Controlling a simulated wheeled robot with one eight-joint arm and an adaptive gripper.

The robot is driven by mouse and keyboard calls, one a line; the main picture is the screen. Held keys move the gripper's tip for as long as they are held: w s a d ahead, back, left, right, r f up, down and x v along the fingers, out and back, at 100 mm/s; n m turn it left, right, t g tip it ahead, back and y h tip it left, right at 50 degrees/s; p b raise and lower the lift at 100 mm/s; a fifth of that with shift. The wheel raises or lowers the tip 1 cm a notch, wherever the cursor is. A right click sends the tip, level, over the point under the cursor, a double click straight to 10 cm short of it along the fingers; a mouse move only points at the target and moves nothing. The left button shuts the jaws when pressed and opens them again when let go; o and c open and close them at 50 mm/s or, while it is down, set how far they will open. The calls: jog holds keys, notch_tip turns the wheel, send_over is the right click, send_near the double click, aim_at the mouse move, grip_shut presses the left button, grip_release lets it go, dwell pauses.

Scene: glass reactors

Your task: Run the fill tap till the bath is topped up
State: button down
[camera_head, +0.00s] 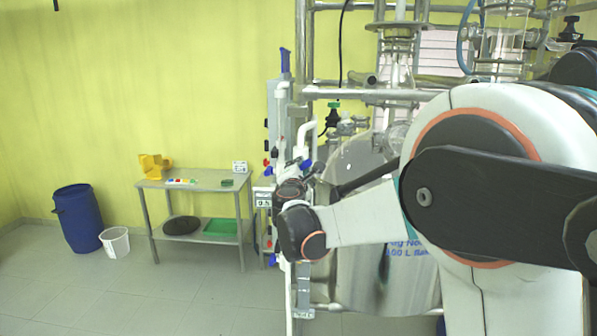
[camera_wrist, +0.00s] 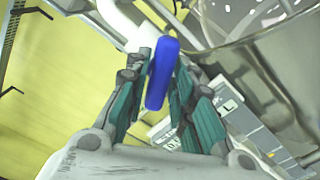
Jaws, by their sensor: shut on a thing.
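My gripper (camera_wrist: 160,88) is shut on a blue tap handle (camera_wrist: 162,70), which stands between its two teal-padded fingers in the wrist view. A white pipe (camera_wrist: 125,22) runs just behind the handle. In the head view my gripper (camera_head: 296,172) is at the white pipework (camera_head: 283,108) left of the reactor, and its fingers are small and partly hidden by my wrist. The steel bath (camera_head: 365,270) with blue lettering stands behind my arm, which hides much of it. The water level inside cannot be seen.
A steel table (camera_head: 205,182) with a yellow object (camera_head: 154,166) stands left. A blue barrel (camera_head: 78,218) and a white bucket (camera_head: 116,242) stand farther left. Metal frame tubes (camera_head: 370,95) and glassware crowd the right. Floor at front left is clear.

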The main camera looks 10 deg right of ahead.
jog(key=m, duration=0.5)
jog(key=shift+m, duration=0.3)
jog(key=shift+f, duration=0.1)
dwell(0.3)
jog(key=c, duration=1.5)
grip_release()
jog(key=shift+s, duration=0.1)
jog(key=v, duration=1.2)
